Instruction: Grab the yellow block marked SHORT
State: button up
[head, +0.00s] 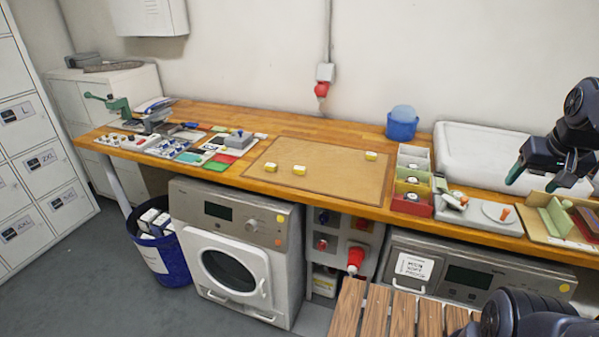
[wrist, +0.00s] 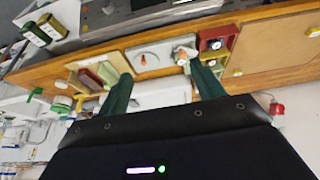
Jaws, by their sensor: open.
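Three small yellow blocks with white label faces lie on a tan mat (head: 330,190) on the wooden bench. One block (head: 271,167) is at the mat's left, a second block (head: 299,169) is just right of it, and a third block (head: 371,155) is farther back and right. Their markings are too small to read, so I cannot tell which says SHORT. My gripper (head: 532,182) is open and empty, high over the bench's right end, far right of the blocks. In the wrist view its green fingers (wrist: 163,82) are spread, with the mat (wrist: 275,48) at the right.
A blue tub (head: 402,128) stands behind. Printed cards and small parts crowd the bench's left. The mat is mostly clear.

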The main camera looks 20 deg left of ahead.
jog(key=shift+w, duration=0.1)
jog(key=w+a+r, duration=0.2)
jog(key=w+a, duration=0.2)
jog(key=w, duration=0.3)
jog(key=w+a+r, duration=0.1)
jog(key=w+a, duration=0.4)
jog(key=w, duration=0.3)
jog(key=w+a+f, duration=0.2)
jog(key=w+a, duration=0.4)
jog(key=a, duration=0.3)
jog(key=w+a+f, duration=0.1)
jog(key=w+a, duration=0.4)
jog(key=a, duration=0.4)
send_near(299, 168)
jog(key=x, duration=0.9)
jog(key=shift+w+f, duration=0.1)
jog(key=c, duration=1.1)
